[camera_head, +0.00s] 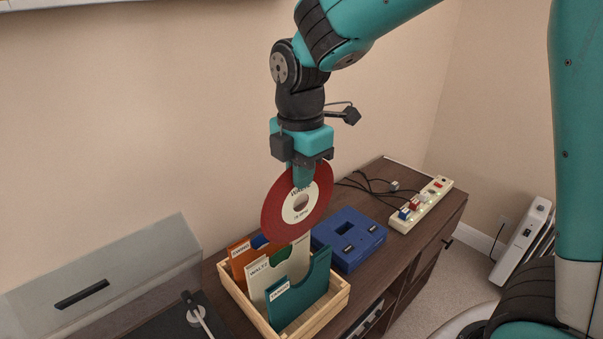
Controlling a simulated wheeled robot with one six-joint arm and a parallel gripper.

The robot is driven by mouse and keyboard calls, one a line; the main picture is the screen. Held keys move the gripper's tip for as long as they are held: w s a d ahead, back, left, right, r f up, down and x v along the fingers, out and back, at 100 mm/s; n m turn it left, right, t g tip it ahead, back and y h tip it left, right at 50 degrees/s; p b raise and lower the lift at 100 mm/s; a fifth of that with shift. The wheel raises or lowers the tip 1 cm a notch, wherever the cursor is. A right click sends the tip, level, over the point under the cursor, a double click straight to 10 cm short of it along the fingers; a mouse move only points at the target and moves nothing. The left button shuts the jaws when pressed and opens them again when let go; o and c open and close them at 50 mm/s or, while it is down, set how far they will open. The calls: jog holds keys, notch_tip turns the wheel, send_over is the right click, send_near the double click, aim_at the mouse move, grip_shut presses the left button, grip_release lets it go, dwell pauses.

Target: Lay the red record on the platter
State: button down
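The red record (272,213) has a pale round label and hangs upright, facing the camera at a slant. My gripper (303,181) points down and is shut on the record's upper part, one finger in front of it. The record's lower edge overlaps the sleeves in the crate in this view; I cannot tell whether it is fully clear of them. The turntable (168,325) is at the bottom left, with its pale tonearm (204,322) showing. The platter cannot be made out; that part is cut off by the frame edge.
A wooden crate (328,311) holds orange, cream and teal sleeves. A clear lid (110,262) stands raised at left. A blue box (350,236) sits right of the crate. A power strip (424,205) with plugs and cables lies farther right on the dark cabinet (448,218). The wall is close behind.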

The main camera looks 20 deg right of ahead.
jog(key=shift+r+p, duration=2.05)
jog(key=shift+r, duration=0.5)
jog(key=shift+f, duration=0.1)
